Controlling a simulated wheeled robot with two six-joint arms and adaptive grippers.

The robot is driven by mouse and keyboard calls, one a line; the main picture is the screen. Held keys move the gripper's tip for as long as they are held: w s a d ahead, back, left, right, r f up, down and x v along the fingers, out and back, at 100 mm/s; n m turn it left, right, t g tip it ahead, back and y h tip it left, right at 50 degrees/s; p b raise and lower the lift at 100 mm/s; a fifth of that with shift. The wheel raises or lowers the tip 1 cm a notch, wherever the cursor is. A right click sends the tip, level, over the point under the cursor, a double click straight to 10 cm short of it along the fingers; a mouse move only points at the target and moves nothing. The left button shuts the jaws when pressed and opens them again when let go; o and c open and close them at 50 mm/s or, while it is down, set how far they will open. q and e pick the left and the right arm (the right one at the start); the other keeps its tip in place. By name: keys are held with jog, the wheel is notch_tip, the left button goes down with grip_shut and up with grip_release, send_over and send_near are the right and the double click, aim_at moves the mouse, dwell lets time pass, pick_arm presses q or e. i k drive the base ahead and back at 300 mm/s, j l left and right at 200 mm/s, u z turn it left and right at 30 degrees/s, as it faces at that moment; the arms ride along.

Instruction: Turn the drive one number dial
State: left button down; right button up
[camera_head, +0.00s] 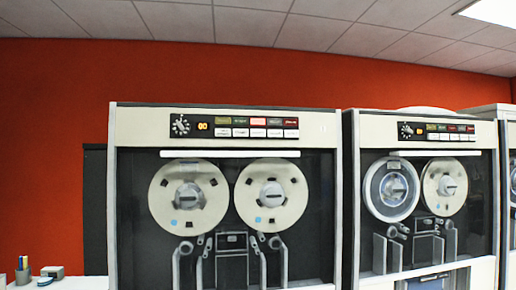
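A tape drive cabinet (112,200) stands in the middle of the head view, with a cream top panel. A small black round dial (180,126) with pale markings sits at the left end of its control strip. An orange lit display (202,126) is just right of the dial. Which drive is number one cannot be told from readable labels. Neither of my grippers is in view.
Rows of coloured and white buttons (258,127) lie right of the first display. Two large tape reels (272,196) sit behind the first drive's dark front. A pen holder (23,272) and small objects stand on a white surface (75,284) at lower left.

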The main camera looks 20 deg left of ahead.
aim_at(180, 127)
jog(key=u, duration=1.3)
jog(key=j, duration=0.25)
jog(key=i+z, duration=0.05)
